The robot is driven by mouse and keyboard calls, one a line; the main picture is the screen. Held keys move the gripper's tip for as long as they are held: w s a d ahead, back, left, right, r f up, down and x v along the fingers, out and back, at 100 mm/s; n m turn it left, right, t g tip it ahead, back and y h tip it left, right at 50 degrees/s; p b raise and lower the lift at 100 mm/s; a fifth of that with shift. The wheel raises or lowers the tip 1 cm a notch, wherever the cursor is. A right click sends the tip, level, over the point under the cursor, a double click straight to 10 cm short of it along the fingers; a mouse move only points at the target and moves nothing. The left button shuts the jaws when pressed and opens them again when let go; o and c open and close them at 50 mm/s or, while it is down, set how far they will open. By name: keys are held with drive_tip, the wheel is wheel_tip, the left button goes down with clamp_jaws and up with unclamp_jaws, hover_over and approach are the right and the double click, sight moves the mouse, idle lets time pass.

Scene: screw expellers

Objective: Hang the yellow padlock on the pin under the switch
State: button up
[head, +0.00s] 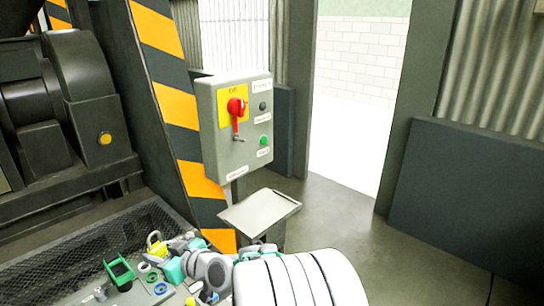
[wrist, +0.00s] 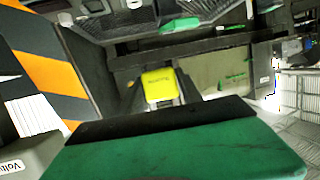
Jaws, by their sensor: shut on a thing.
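The yellow padlock (head: 158,249) is at the lower left of the head view, its pale shackle upward. My gripper (head: 166,250) is shut on it. In the wrist view the padlock's yellow body (wrist: 159,86) sits between the dark fingers of my gripper (wrist: 160,78); its shackle is not clear there. The red switch (head: 236,108) is on a yellow plate on the grey control box (head: 209,128). A small metal pin (head: 239,138) sticks out under the switch. The padlock is well below and left of the pin, apart from it.
A pale tilted tray (head: 260,210) juts out below the control box. A striped post (head: 165,65) stands to its left. A dark mesh surface (head: 70,255) lies at lower left, with a green holder (head: 118,271) and several small items near it. Open floor (head: 335,215) lies to the right.

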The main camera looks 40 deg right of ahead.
drive_tip(key=s+d+r+m+h+p, duration=0.1)
drive_tip(key=s+d+r+p, duration=0.1)
drive_tip(key=d+r, duration=0.65)
drive_tip(key=s+d+r+m+h+p, duration=0.1)
drive_tip(key=s+d+r+p, duration=0.2)
drive_tip(key=d, duration=1)
drive_tip(key=s+d+r+m+h+p, duration=0.1)
drive_tip(key=s+d+r+p, duration=0.1)
drive_tip(key=d+r, duration=0.6)
drive_tip(key=w, duration=0.1)
drive_tip(key=w+d+f+p, duration=0.1)
drive_tip(key=w+f+p, duration=0.1)
drive_tip(key=w, duration=0.1)
drive_tip(key=shift+w+d+f, duration=0.1)
drive_tip(key=shift+d+f, duration=0.1)
drive_tip(key=shift+d, duration=0.2)
drive_tip(key=shift+w+b, duration=0.1)
drive_tip(key=shift+b, duration=0.3)
drive_tip(key=shift+w, duration=0.15)
drive_tip(key=shift+w, duration=1.1)
drive_tip(key=shift+w+h+b, duration=0.2)
drive_tip(key=shift+h+b, duration=0.1)
